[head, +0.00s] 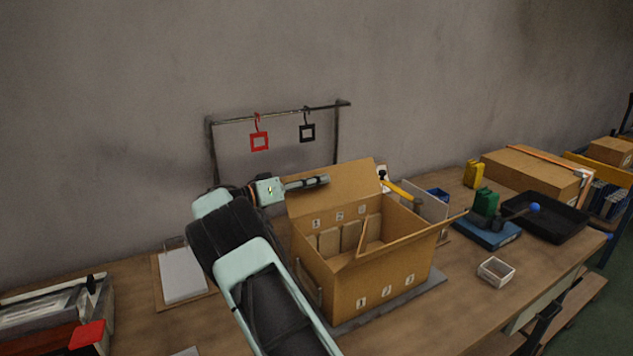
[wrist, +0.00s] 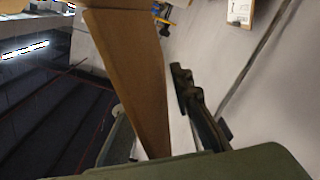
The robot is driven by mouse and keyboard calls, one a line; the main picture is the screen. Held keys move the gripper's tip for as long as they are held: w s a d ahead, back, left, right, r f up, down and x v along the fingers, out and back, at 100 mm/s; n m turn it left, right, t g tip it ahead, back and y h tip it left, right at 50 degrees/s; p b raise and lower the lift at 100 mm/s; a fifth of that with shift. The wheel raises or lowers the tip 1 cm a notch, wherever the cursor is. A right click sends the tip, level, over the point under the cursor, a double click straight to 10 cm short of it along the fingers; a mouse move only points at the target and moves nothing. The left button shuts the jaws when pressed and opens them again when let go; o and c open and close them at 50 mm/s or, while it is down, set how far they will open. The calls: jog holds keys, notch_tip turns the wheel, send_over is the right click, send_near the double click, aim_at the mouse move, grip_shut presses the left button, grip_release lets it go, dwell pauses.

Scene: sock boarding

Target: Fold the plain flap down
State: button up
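An open cardboard box (head: 345,290) stands on the bench with small white labels on its near side. Another flap (head: 408,238) sticks out along the near right edge. My gripper (head: 318,181) is at the upper left part of the far flap. In the wrist view a brown cardboard strip (wrist: 135,75) runs between my two fingers, with gaps seen beside it, so the gripper looks open. Contact with the flap cannot be told.
A rack (head: 280,114) with a red and a black hanging tag stands behind the box. A clipboard (head: 182,275) lies left.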

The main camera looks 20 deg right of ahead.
grip_shut()
